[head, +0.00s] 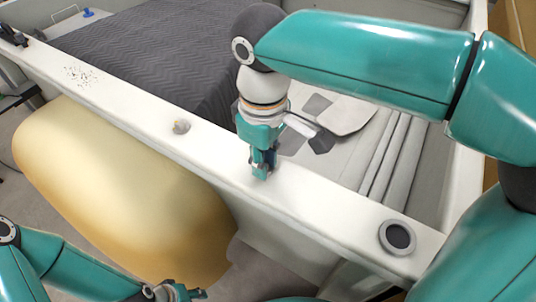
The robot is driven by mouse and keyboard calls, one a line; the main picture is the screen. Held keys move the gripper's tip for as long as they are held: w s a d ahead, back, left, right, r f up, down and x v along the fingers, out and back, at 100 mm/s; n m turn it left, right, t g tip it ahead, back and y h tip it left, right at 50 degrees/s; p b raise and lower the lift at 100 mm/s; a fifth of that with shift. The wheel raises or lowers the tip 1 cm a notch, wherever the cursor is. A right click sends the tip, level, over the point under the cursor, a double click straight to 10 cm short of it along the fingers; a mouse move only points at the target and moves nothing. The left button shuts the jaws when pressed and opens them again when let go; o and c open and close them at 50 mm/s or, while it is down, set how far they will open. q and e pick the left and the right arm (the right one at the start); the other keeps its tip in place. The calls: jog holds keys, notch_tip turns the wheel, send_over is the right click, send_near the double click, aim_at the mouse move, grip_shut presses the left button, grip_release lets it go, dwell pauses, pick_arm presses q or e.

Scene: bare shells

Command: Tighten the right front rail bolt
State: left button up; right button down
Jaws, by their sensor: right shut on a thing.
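The white front rail (330,210) of the shell runs diagonally from upper left to lower right. My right gripper (262,168) points down onto the top of this rail, right of the middle. It is shut on the right front rail bolt, which its fingers hide from view. A small grey knob-like bolt head (181,126) stands on the rail further left. My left gripper (175,292) is low at the bottom edge, in front of the shell and away from the rail. It is partly cut off, and its jaws cannot be made out.
A round dark-centred fitting (398,237) sits on the rail at the right. A tan rounded panel (115,190) bulges in front of the rail. Behind it lie a dark quilted cover (160,60) and grey panels. Small dark specks (80,75) lie on the rail's left part.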

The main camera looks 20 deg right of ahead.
jog(key=m, duration=0.6)
jog(key=shift+w+a+r+m, duration=0.1)
jog(key=shift+a+r+m, duration=0.05)
jog(key=shift+m, duration=0.15)
dwell(0.4)
jog(key=c, duration=1)
grip_release()
notch_tip(320, 180, up, 12)
jog(key=shift+f, duration=0.15)
